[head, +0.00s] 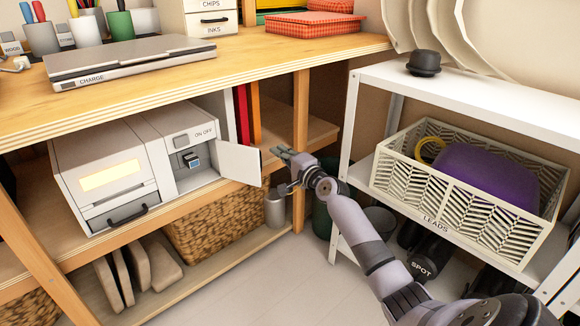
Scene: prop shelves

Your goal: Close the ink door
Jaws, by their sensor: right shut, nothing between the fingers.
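A white printer (115,165) stands on the middle shelf of the wooden unit. Its ink door (240,162) on the right side is open and swung out to the right. The open ink bay (190,165) shows a dark slot with a blue part. My right gripper (280,153) is shut and empty, with its fingertips close to the outer right edge of the door. I cannot tell whether they touch it. My left gripper is not in view.
A closed laptop (130,60) lies on the wooden top above the printer. A wicker basket (215,225) is below. A white shelf (480,100) at right holds a LEADS crate (400,180). Floor (290,275) is clear in front.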

